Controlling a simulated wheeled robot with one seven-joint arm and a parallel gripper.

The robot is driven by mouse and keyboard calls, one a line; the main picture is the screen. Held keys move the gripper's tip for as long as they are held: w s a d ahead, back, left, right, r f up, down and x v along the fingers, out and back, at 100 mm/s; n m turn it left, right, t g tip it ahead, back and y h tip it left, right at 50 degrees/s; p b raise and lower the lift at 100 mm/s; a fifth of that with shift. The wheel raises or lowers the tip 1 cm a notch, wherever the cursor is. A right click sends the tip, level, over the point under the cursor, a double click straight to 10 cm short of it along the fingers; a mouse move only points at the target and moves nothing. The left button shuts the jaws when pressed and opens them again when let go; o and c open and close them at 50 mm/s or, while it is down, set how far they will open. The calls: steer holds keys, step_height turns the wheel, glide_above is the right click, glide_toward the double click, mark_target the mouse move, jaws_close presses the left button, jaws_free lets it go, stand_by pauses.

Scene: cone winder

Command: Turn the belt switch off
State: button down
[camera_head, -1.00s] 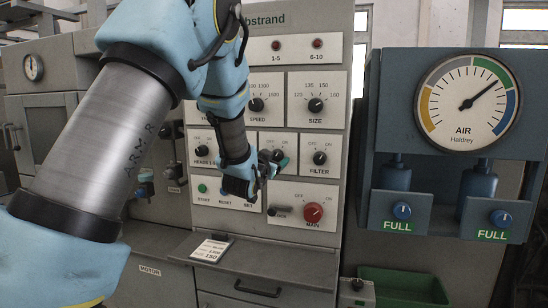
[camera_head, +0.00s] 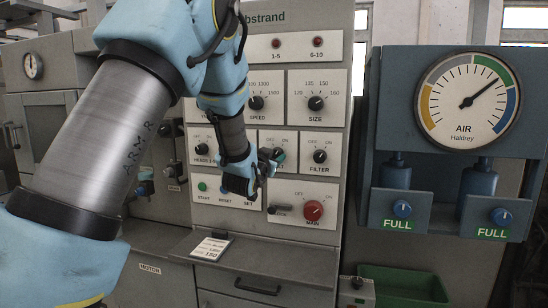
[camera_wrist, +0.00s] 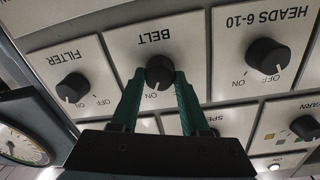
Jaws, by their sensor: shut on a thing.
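The belt switch is a black round knob (camera_wrist: 159,70) on a white plate (camera_wrist: 125,42) marked BELT, seen upside down in the wrist view. My gripper (camera_wrist: 160,82) is shut on this knob, with one green finger on each side of it. The knob's white mark shows between the fingers, close to the ON label. The OFF label of this plate is hidden, seemingly by a finger. In the head view my gripper (camera_head: 274,160) is at the panel, left of the FILTER knob, and covers much of the belt plate.
The FILTER knob (camera_wrist: 73,87) and the HEADS 6-10 knob (camera_wrist: 267,56) flank the belt plate. A red MAIN knob (camera_head: 314,210) sits below right of my gripper. A shelf (camera_head: 260,258) juts out below. The air gauge unit (camera_head: 452,130) stands at right.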

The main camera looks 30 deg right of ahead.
steer(key=n+b, duration=0.1)
steer(key=b, duration=0.2)
steer(key=shift+f+n, duration=0.3)
steer(key=shift+n, duration=0.1)
steer(key=n+b, duration=0.3)
steer(key=b, duration=0.3)
steer(key=n+b, duration=0.4)
steer(key=b, duration=0.1)
steer(key=n+b, duration=0.3)
steer(key=shift+r+t, duration=0.15)
steer(key=shift+t, duration=0.15)
steer(key=shift+r+n, duration=0.1)
steer(key=shift+n, duration=0.3)
steer(key=shift+c, duration=2)
jaws_free()
